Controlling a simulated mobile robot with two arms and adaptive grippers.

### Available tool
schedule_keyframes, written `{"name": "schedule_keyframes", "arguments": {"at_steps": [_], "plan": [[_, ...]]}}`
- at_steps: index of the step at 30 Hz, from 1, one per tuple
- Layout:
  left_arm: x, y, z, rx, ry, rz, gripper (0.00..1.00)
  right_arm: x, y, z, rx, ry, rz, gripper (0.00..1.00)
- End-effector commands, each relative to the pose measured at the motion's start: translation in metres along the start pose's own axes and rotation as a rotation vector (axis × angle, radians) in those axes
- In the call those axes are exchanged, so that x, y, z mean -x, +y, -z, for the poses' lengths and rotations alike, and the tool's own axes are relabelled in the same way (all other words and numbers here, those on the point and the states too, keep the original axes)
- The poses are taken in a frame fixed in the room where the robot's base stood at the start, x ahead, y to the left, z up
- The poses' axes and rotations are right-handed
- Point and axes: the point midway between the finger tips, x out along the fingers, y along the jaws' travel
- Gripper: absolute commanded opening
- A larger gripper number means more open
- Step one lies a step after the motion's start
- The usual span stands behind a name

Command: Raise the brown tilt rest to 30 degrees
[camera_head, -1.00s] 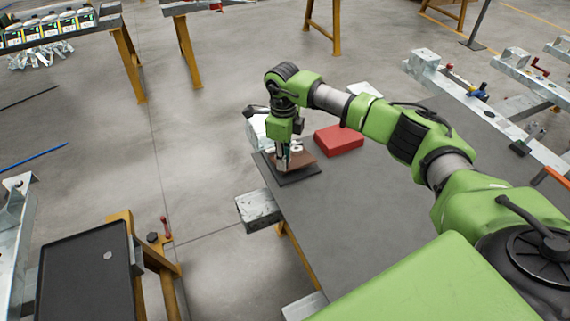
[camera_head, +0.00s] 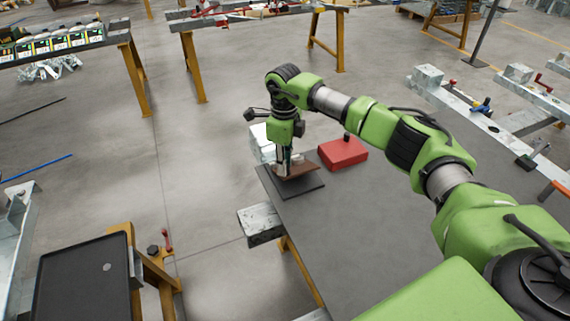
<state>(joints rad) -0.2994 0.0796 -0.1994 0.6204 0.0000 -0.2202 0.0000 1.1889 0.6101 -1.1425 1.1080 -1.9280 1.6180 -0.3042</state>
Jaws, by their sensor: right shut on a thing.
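The brown tilt rest (camera_head: 301,172) sits on a dark base plate (camera_head: 294,189) near the far left corner of the grey table (camera_head: 400,235). Its brown plate looks tilted above the base; I cannot read the angle. My right gripper (camera_head: 284,170) points down and is shut on the near left part of the brown plate, and it hides part of it. My left gripper is not in view.
A red box (camera_head: 343,153) stands just right of the rest. A white object (camera_head: 262,143) is behind the gripper. A metal block (camera_head: 260,224) juts from the table's left edge. A black tray (camera_head: 85,280) is at lower left.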

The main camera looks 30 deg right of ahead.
Motion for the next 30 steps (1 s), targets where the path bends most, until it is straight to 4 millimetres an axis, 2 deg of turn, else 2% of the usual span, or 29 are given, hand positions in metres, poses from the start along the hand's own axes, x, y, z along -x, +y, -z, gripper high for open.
{"name": "schedule_keyframes", "arguments": {"at_steps": [1,11,12,13,30], "plan": [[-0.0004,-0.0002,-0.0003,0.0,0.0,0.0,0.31,0.0034,-0.0085,-0.0034,-0.007,-0.018,0.024,0.0],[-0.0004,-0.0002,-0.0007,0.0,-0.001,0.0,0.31,0.003,-0.0086,-0.0031,-0.007,-0.018,0.023,0.0],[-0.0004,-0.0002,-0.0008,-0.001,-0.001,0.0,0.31,0.003,-0.0085,-0.0031,-0.007,-0.018,0.023,0.29],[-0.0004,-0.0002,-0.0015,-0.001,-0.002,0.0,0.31,0.0029,-0.0086,-0.0031,-0.007,-0.018,0.024,0.31],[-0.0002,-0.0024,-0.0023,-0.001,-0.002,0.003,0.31,0.0009,-0.0054,-0.001,-0.003,-0.008,0.017,0.31]]}}
